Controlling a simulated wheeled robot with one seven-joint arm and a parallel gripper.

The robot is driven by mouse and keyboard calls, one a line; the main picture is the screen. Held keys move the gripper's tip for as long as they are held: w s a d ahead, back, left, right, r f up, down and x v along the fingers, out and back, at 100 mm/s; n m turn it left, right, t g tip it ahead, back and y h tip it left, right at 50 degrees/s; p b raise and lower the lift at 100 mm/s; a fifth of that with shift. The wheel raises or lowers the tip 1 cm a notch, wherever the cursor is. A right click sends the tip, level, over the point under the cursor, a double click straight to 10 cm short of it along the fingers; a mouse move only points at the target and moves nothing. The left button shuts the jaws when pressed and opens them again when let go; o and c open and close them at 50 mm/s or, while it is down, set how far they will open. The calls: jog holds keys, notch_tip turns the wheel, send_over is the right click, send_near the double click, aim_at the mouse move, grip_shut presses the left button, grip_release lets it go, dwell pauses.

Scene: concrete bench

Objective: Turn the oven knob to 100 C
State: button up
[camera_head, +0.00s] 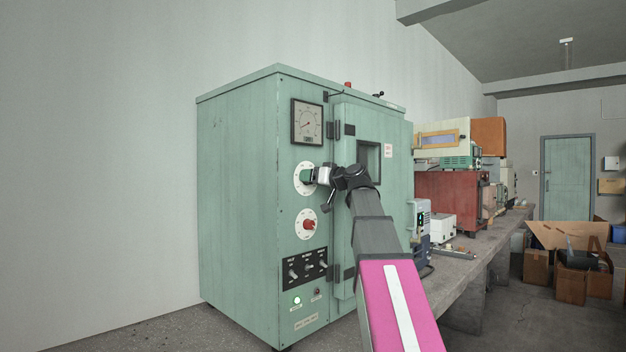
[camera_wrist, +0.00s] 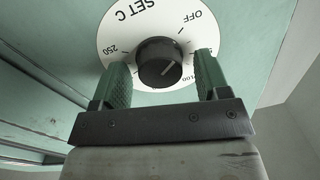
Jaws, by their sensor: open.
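The green oven (camera_head: 238,190) stands on the bench with two round white dials on its front. In the wrist view the upper dial (camera_wrist: 124,40) reads SET C, with OFF, 250 and 100 visible upside down. Its black knob (camera_wrist: 152,50) has a light pointer line slanting to the upper right; the exact reading is unclear. My gripper (camera_wrist: 160,64) is open, with one green finger on each side of the knob; I cannot tell if they touch it. In the head view my gripper (camera_head: 309,176) is at the upper dial (camera_head: 298,188) and hides the knob.
Below is a dial with a red knob (camera_head: 308,225), then a black switch panel (camera_head: 306,268). A gauge (camera_head: 307,122) sits above. The oven door (camera_head: 372,126) is to the right. Other equipment crowds the bench (camera_head: 462,270) farther right.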

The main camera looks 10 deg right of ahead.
jog(key=shift+c, duration=0.4)
jog(key=c, duration=0.9)
jog(key=shift+o, duration=0.3)
jog(key=m, duration=1.3)
jog(key=m+t, duration=0.1)
jog(key=m, duration=0.6)
jog(key=shift+f, duration=0.3)
jog(key=shift+m+h, duration=0.4)
